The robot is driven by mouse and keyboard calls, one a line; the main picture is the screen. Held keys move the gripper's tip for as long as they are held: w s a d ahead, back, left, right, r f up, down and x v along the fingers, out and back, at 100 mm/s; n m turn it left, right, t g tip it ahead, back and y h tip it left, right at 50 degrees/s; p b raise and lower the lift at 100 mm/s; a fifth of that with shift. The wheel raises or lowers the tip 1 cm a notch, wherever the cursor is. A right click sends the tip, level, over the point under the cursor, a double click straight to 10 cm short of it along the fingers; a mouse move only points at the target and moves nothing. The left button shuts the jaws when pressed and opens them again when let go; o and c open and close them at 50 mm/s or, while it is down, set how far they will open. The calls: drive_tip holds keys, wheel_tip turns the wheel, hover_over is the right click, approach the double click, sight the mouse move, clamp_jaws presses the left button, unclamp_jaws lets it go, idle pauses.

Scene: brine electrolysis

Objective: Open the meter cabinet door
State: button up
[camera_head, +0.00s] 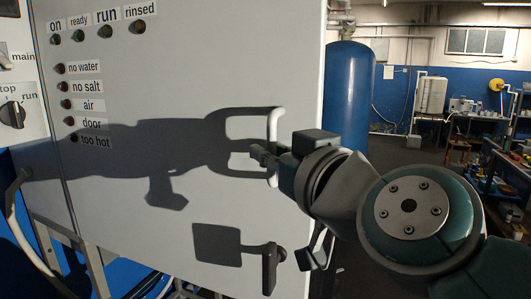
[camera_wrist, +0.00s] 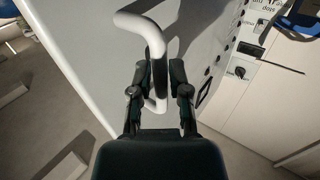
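The meter cabinet door (camera_head: 170,200) is a large pale grey panel with indicator lamps and labels down its left side. Its white bar handle (camera_head: 275,122) stands out near the right edge and also shows in the wrist view (camera_wrist: 145,30). My gripper (camera_head: 264,157) is at the lower part of this handle. The door looks flush, with no visible opening gap. My arm hides part of its right edge.
A dark latch lever (camera_head: 268,270) sits low on the door, with another dark lever (camera_head: 315,250) beside the edge. A rotary switch (camera_head: 12,115) is on the left panel. A blue tank (camera_head: 348,95) stands behind. Open floor (camera_head: 400,165) lies to the right.

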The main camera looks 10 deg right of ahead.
drive_tip(key=shift+o, duration=0.3)
drive_tip(key=v, duration=0.7)
drive_tip(key=shift+s, duration=0.25)
drive_tip(key=shift+f, duration=0.1)
